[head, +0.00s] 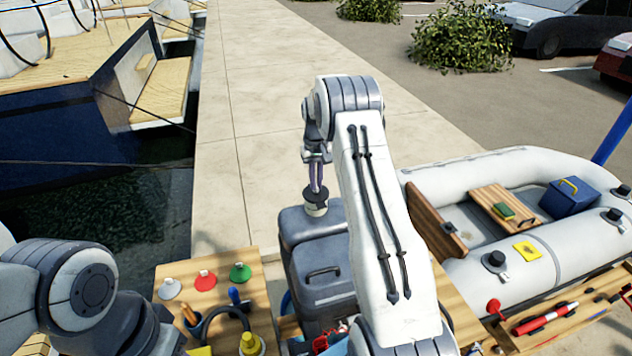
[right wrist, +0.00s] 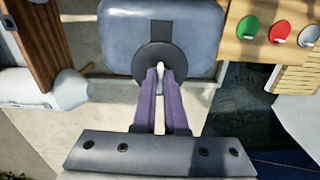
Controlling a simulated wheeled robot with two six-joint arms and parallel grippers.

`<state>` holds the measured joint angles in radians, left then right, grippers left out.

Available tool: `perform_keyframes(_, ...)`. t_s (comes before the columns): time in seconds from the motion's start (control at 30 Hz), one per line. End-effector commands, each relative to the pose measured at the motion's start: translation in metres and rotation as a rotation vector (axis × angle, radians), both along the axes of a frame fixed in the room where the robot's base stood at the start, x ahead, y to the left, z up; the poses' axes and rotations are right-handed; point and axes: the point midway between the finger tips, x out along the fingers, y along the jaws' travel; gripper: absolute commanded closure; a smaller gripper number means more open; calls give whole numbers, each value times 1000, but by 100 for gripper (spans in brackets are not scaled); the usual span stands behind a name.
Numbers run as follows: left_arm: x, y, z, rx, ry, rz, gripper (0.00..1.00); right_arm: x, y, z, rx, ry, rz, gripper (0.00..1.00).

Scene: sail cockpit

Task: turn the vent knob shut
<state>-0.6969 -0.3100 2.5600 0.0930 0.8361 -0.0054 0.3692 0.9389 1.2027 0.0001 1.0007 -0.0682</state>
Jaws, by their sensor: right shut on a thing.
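The vent knob (head: 316,194) is a dark round disc on a short white neck, on top of a grey-blue box (head: 318,265). My right gripper (head: 316,187) reaches down onto it from above. In the right wrist view the dark knob (right wrist: 143,57) sits at the fingertips, and my right gripper (right wrist: 160,72) is shut on its middle, where a small white part shows between the purple fingers. The fingers hide part of the disc. My left arm shows at the lower left of the head view; its gripper is out of the picture.
A wooden board (head: 235,268) with white, red and green round pieces lies left of the box. A grey inflatable boat (head: 480,170) is on the right. Water and a moored boat (head: 85,100) lie left of the pale walkway (head: 290,60).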

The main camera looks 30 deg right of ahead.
Motion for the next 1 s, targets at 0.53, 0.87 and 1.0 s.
perform_keyframes(0.53,0,0,-9,0,0,2,50,2,1,1,-1,-3,-432,100)
perform_keyframes(0.87,0,0,-13,0,0,2,50,3,2,1,-1,-5,-745,100)
perform_keyframes(1.0,0,0,-14,0,0,3,50,4,2,1,0,-5,-878,100)
